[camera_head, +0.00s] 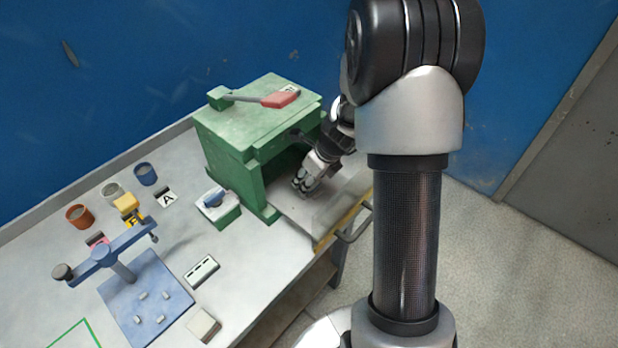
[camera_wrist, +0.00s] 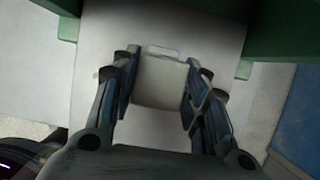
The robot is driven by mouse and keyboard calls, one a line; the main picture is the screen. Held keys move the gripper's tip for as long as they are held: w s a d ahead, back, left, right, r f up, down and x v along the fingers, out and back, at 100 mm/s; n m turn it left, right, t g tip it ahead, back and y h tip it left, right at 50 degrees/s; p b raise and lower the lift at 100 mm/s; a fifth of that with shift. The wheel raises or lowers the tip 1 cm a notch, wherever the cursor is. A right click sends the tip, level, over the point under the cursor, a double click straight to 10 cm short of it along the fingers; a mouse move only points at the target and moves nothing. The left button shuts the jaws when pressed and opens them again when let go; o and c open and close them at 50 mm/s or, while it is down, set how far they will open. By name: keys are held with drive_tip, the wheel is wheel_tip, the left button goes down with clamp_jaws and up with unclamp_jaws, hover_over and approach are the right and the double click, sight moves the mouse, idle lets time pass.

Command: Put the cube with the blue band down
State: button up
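My gripper (camera_head: 305,183) is low over the pale metal plate (camera_head: 322,212) at the front of the green machine. In the wrist view my gripper (camera_wrist: 162,82) has its two fingers on opposite sides of a pale grey-white cube (camera_wrist: 160,82), and they appear to press on it. No blue band shows on the visible face of this cube. The plate lies behind and below it; I cannot tell whether the cube touches it. In the head view the fingers mostly hide the cube.
The green press-like machine (camera_head: 247,125) with a red-handled lever (camera_head: 280,99) stands over the plate. A switch box (camera_head: 217,208), a blue fixture (camera_head: 147,300), another pale block (camera_head: 204,325) and several small cups are on the bench to the left. The bench edge is close on the right.

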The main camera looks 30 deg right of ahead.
drive_tip(key=o, duration=0.5)
drive_tip(key=shift+c, duration=0.2)
drive_tip(key=s+a+r+n+p, duration=0.2)
drive_tip(key=s+r+n+p, duration=0.1)
drive_tip(key=r, duration=0.5)
drive_tip(key=s+a+r+n+p, duration=0.1)
drive_tip(key=s+r+n+p, duration=0.2)
drive_tip(key=r, duration=0.6)
drive_tip(key=s+a+r+n, duration=0.5)
drive_tip(key=s+n, duration=0.5)
drive_tip(key=n, duration=0.3)
drive_tip(key=s+a+r+n+h, duration=0.1)
drive_tip(key=s+a+r+n, duration=0.4)
drive_tip(key=s+n, duration=0.4)
drive_tip(key=a+n, duration=0.1)
drive_tip(key=n, duration=0.3)
drive_tip(key=shift+s+r+h, duration=0.2)
drive_tip(key=shift+s+h, duration=0.1)
drive_tip(key=shift+s, duration=0.1)
